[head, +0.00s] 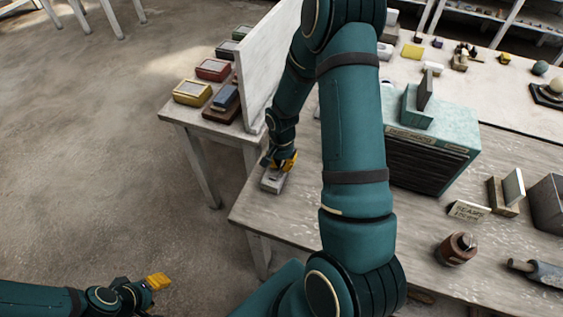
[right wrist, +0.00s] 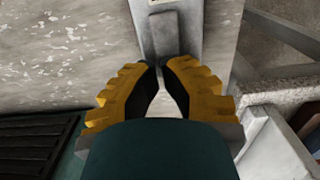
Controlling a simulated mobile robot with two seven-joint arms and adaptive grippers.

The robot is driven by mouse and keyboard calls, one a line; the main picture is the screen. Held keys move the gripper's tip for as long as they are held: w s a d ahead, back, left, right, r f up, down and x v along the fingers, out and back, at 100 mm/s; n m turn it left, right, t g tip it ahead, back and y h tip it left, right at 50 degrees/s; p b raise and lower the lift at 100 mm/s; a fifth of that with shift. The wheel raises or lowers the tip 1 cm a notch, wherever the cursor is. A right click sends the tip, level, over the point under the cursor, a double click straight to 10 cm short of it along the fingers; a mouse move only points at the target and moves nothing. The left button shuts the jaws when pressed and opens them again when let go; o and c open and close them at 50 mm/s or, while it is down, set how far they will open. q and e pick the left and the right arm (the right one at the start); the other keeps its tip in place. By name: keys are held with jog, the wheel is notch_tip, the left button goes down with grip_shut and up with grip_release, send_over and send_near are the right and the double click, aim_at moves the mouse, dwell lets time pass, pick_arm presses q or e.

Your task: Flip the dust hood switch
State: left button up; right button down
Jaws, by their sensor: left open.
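A small grey switch box (head: 271,183) lies near the left end of the workbench; its light plate with a darker grey rocker or slot (right wrist: 165,32) shows at the top of the right wrist view. My right gripper (head: 284,160) is at the far end of this box. In the right wrist view its yellow fingertips (right wrist: 161,67) come together at the plate's near end, with nothing visible held; contact is unclear. The teal dust hood (head: 431,150) with dark slats stands right of my right arm. My left gripper (head: 160,282) is open and empty over the floor, lower left.
A white upright panel (head: 268,65) stands close behind the switch. Yellow, red and dark boxes (head: 213,69) sit left of it. A brown round object (head: 456,248), a small sign (head: 468,210) and a grey bin (head: 548,204) are on the bench at right.

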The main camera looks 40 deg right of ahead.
jog(key=shift+d+f, duration=0.1)
jog(key=shift+f, duration=0.05)
jog(key=shift+r+p, duration=0.5)
jog(key=shift+r, duration=0.3)
jog(key=r+p, duration=0.2)
jog(key=r, duration=0.1)
jog(key=d+r, duration=0.1)
jog(key=r, duration=0.1)
jog(key=shift+w+r+p, duration=0.15)
jog(key=shift+w+p, duration=0.15)
jog(key=shift+p, duration=0.1)
notch_tip(320, 180, up, 8)
jog(key=d, duration=0.1)
jog(key=shift+w+d+r, duration=0.15)
jog(key=shift+w+r, duration=0.05)
jog(key=shift+w, duration=0.15)
